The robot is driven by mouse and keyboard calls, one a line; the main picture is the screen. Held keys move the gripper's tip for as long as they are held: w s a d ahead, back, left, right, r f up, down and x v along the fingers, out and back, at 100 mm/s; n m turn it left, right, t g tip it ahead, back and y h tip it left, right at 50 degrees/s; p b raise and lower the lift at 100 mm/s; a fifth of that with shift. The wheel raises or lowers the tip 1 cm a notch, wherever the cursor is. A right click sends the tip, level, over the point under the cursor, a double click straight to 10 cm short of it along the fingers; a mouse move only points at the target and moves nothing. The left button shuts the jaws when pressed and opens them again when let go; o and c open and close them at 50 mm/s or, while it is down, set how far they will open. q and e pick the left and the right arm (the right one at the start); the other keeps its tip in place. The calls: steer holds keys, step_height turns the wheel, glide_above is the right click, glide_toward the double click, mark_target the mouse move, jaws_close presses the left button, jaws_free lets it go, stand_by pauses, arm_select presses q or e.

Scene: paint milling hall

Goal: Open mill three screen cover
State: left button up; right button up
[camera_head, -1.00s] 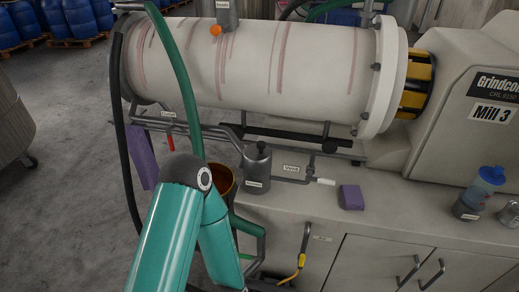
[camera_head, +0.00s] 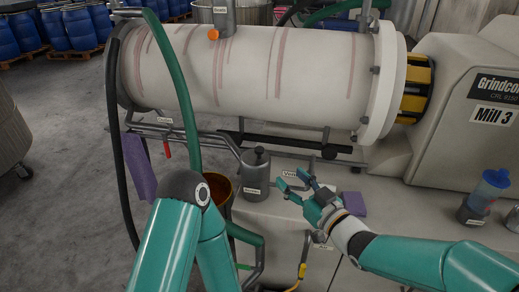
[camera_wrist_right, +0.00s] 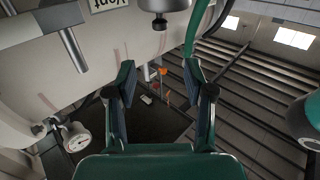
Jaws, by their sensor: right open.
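Mill 3 is a large white horizontal cylinder (camera_head: 250,75) with reddish streaks, joined to a grey housing (camera_head: 470,140) marked "Mill 3". A pale end flange (camera_head: 385,80) rings its right end. I cannot tell which part is the screen cover. My right gripper (camera_head: 292,180) is open and empty, in front of the mill's lower pipework, right of a grey canister (camera_head: 255,172). Its open fingers (camera_wrist_right: 160,75) also show in the right wrist view, with nothing between them. My left arm shows at lower left; its gripper is out of view.
A green hose (camera_head: 180,85) and a black hose (camera_head: 116,150) hang before the mill's left end. A purple cloth (camera_head: 141,165) hangs there; another (camera_head: 354,203) lies on the ledge. A brown bucket (camera_head: 219,190) is beside the canister. A blue-topped bottle (camera_head: 487,190) stands right.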

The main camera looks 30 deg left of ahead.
mark_target(262, 151)
steer(key=p+x, duration=0.4)
steer(key=x, duration=1.1)
steer(key=shift+w+a+f, duration=0.1)
steer(key=shift+a, duration=0.05)
jaws_close()
